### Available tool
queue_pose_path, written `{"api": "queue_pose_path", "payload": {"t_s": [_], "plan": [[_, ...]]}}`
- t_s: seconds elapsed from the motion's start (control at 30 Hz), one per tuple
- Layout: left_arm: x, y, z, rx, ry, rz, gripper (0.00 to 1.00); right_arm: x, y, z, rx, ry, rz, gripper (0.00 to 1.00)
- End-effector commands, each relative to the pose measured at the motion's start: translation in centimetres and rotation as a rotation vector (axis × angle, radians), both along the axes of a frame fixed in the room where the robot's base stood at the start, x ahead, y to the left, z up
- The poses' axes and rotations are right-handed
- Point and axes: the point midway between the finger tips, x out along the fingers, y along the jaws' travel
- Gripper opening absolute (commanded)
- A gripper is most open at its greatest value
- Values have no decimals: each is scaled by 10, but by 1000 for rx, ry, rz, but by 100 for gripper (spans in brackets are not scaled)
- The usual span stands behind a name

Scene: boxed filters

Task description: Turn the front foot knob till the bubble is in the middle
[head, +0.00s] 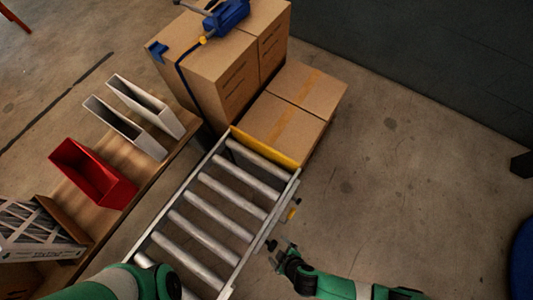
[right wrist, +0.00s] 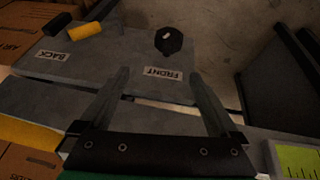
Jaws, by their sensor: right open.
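In the right wrist view the front foot knob (right wrist: 168,40) is black with a pale mark on top, at the grey plate's edge beyond the FRONT label (right wrist: 163,73). My right gripper (right wrist: 160,74) is open and empty; its fingers point toward the knob, which lies beyond the tips, apart from them. A yellow-green panel with dark ticks (right wrist: 297,158), perhaps the level, is cut off at the lower right; no bubble can be made out. In the head view my right gripper (head: 279,249) is beside the roller conveyor's (head: 249,258) right side. My left gripper is out of frame.
A second black knob (right wrist: 57,24) and a yellow piece (right wrist: 85,30) are near the BACK label (right wrist: 50,55). Cartons (head: 284,122) stand past the conveyor's yellow end bar (head: 265,147). A red bin (head: 92,174) is at left.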

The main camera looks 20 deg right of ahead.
Motion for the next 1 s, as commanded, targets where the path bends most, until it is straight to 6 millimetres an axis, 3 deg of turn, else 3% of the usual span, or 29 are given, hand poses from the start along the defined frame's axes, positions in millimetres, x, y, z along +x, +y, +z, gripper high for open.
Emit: {"api": "queue_pose_path", "payload": {"t_s": [0.17, 0.4, 0.6, 1.0], "plan": [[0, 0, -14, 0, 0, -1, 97, 4, 1, -17, -1, 3, -1, 97], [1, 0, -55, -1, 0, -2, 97, 26, 8, -68, 1, 1, -5, 97], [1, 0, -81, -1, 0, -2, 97, 40, 12, -99, 1, 0, -3, 97], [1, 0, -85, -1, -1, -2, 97, 45, 14, -106, 1, 1, -1, 97]]}}
